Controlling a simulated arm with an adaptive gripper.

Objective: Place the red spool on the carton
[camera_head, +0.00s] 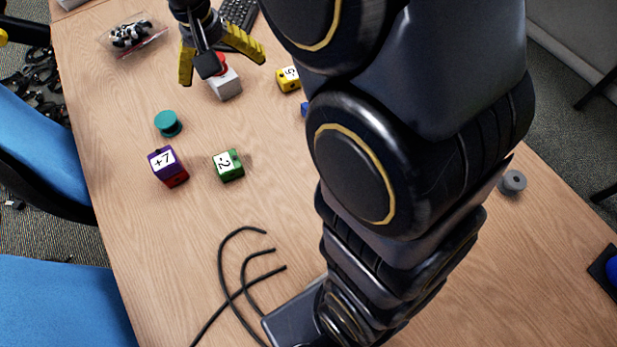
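My gripper (222,70) is at the upper left of the head view. Its two yellow fingers are spread wide apart. Between and below them, the red spool (222,62) shows in part, the rest hidden behind a dark part of my gripper. It appears to be on top of a small white-grey box (226,85), which may be the carton; the contact between them is not clear. Neither finger visibly touches the spool.
A teal spool (168,123), a purple-red cube (168,167), a green cube (228,165) and a yellow cube (288,79) stand nearby. Black cables (243,280) lie in front. A grey spool (513,182) stands right.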

